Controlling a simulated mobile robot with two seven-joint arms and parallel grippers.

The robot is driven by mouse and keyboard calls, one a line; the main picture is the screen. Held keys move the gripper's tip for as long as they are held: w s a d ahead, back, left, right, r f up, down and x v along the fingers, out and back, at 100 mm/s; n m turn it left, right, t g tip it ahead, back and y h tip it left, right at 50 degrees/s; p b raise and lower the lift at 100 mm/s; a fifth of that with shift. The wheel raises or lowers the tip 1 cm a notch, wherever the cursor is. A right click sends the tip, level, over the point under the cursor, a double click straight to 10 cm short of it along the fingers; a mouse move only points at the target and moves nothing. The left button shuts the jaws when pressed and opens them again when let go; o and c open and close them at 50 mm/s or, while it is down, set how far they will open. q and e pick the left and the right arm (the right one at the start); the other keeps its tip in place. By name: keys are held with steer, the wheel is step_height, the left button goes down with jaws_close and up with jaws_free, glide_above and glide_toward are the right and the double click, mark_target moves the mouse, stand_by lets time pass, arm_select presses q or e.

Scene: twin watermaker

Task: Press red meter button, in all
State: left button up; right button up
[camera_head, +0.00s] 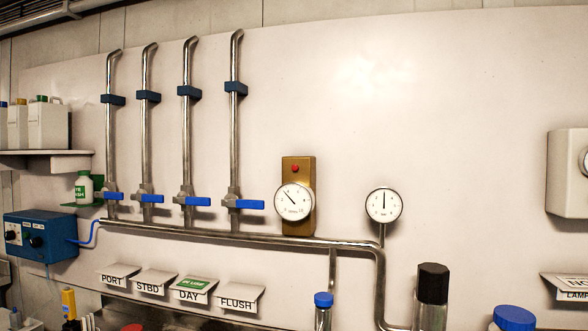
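A brass-coloured meter plate (299,229) is mounted on the white wall panel near the middle of the head view. A small red button (295,169) sits near its top. A round white dial with a black needle (294,201) is below the button, its needle pointing to the upper left. Neither of my grippers shows in the head view, and nothing touches or covers the button.
A second gauge (384,204) stands right of the meter on the pipework (260,238). Blue-handled valves (198,201) line the pipes at left. Below are label holders (237,297), a blue-capped bottle (323,312) and a black-capped cylinder (432,290). The wall before the meter is clear.

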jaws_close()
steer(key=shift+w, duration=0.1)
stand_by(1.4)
